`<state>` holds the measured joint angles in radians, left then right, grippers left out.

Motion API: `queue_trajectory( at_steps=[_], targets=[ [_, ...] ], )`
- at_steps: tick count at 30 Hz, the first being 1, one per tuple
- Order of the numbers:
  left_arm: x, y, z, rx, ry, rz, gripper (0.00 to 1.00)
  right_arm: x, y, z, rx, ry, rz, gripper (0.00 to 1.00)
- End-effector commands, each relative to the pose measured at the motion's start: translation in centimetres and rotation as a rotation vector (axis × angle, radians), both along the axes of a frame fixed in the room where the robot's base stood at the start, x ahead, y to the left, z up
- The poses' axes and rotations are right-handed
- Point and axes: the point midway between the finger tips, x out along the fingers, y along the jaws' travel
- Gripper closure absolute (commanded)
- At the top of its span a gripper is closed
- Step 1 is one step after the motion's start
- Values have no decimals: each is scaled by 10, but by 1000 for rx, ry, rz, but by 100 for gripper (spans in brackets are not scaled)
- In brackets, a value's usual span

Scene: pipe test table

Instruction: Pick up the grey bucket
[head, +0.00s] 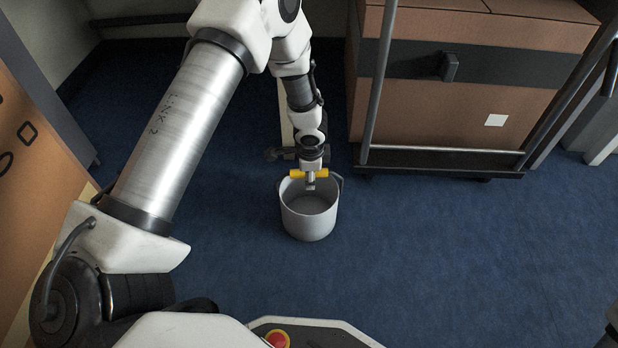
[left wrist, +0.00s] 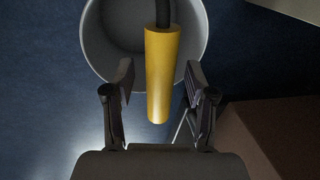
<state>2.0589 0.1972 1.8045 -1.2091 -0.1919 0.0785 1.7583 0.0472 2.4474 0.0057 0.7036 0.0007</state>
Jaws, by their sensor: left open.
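The grey bucket (head: 309,222) stands upright on the blue floor, open at the top and empty as far as I can see. Its yellow handle grip (head: 298,174) is raised over the far rim. My left gripper (head: 310,181) reaches down from above at the grip. In the left wrist view the bucket (left wrist: 95,45) is at the top, and the yellow grip (left wrist: 162,75) lies between the spread fingers of my left gripper (left wrist: 159,85). Gaps show on both sides of the grip. My right gripper is not in view.
A cart (head: 440,160) with a large brown box (head: 450,105) stands behind and right of the bucket. Another brown box (head: 25,190) is at the left edge. The blue floor (head: 450,250) right of the bucket is clear.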

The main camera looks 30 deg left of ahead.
Motion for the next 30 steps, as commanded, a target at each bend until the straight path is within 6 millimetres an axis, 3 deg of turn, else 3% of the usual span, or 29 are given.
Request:
queue_trajectory(
  at_steps=[19, 20, 24, 30],
  targets=[
    [0, 0, -5, 0, 0, 0, 44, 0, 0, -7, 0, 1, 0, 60],
    [0, 0, -5, 0, 0, 0, 48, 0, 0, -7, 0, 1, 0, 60],
    [0, 0, -5, 0, 0, 0, 97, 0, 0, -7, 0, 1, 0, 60],
    [0, 0, -5, 0, 0, 0, 100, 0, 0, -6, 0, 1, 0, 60]
  ],
)
